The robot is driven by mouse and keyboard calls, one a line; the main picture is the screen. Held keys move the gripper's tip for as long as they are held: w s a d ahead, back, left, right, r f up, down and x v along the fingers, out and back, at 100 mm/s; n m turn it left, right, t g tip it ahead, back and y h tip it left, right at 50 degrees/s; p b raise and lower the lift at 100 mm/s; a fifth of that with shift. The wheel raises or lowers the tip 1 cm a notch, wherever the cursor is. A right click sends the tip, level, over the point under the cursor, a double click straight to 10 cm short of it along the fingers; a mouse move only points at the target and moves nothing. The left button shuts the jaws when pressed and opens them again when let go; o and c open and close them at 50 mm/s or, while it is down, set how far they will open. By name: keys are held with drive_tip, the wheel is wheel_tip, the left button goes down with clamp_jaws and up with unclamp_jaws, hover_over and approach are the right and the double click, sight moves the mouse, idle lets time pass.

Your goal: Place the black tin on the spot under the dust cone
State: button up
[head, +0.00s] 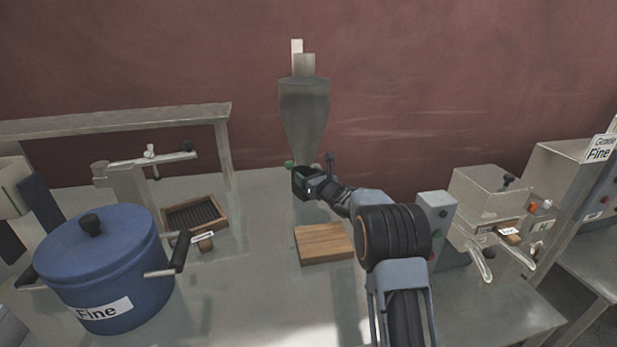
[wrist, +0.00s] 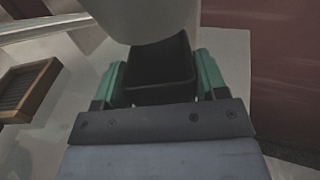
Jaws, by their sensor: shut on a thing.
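The black tin (wrist: 158,70) is held between the green fingers of my gripper (wrist: 158,85) in the wrist view. In the head view the tin and my gripper (head: 303,182) are just below the grey dust cone (head: 304,115). The lower end of the cone (wrist: 140,18) covers the far part of the tin's opening in the wrist view. My gripper is shut on the tin. The spot under the cone is hidden behind my gripper and the tin, and I cannot tell whether the tin touches a surface.
A wooden board (head: 323,244) lies in front of the cone. A blue pot (head: 103,265) labelled Fine stands at the left, near a slatted wooden tray (head: 194,214). A grey machine with a red button (head: 443,212) stands right of my arm. The front middle of the table is clear.

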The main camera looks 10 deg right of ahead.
drive_tip(key=shift+f, duration=0.15)
drive_tip(key=o, duration=1)
drive_tip(key=shift+o, duration=0.2)
drive_tip(key=shift+r, duration=0.3)
drive_tip(key=b+v, duration=0.2)
drive_tip(key=v, duration=1)
drive_tip(key=shift+f, duration=0.2)
